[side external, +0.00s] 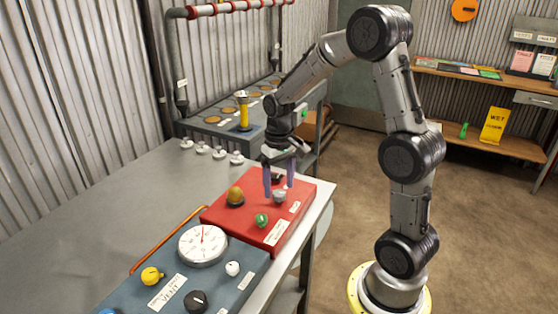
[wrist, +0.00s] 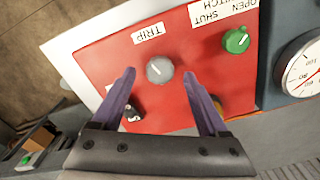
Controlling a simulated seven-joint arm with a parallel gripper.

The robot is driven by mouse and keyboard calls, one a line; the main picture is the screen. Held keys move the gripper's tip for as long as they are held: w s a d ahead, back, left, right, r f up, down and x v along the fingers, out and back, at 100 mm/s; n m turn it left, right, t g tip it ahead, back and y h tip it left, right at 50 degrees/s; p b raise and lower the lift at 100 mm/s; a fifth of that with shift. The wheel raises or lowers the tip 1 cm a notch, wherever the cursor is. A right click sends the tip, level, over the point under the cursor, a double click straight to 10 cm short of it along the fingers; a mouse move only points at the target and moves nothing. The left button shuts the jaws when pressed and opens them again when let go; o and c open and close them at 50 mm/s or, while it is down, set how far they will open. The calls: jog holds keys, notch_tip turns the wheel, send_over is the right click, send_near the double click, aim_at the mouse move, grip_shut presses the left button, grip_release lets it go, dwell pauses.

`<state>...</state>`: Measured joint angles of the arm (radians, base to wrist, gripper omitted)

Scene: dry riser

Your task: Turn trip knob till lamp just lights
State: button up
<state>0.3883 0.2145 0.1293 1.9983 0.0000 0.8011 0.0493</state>
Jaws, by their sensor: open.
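The grey trip knob (side external: 280,197) sits on the red panel box (side external: 305,187). In the wrist view the knob (wrist: 159,69) lies beside a label reading TRIP, with a pale pointer mark on it. My gripper (side external: 279,191) is open above the box, its purple fingers pointing down. In the wrist view the gripper (wrist: 160,73) has its fingertips on either side of the knob, with a gap at each side. A dull amber dome lamp (side external: 235,195) stands on the same box and shows no clear glow. In the wrist view a finger mostly hides it.
A green knob (side external: 262,220) is on the red box, and a black control (wrist: 131,112) is partly behind a finger. A blue-grey panel with a white dial (side external: 203,244) stands in front. White knobs (side external: 203,149) line the bench behind. The bench's left side is clear.

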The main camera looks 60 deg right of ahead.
aim_at(279, 193)
notch_tip(279, 193, up, 12)
dwell(0.4)
jog(key=shift+r, duration=0.1)
jog(key=s+a+r+n+t, duration=0.2)
jog(key=s+a+r+t, duration=0.1)
jog(key=s+a+r, duration=0.4)
jog(key=s+a+f+n+t, duration=0.2)
jog(key=s+a+f, duration=0.4)
jog(key=s, duration=0.3)
jog(key=shift+s+a+f+n+t, duration=0.15)
jog(key=shift+s+a+n+t, duration=0.15)
jog(key=shift+n, duration=0.2)
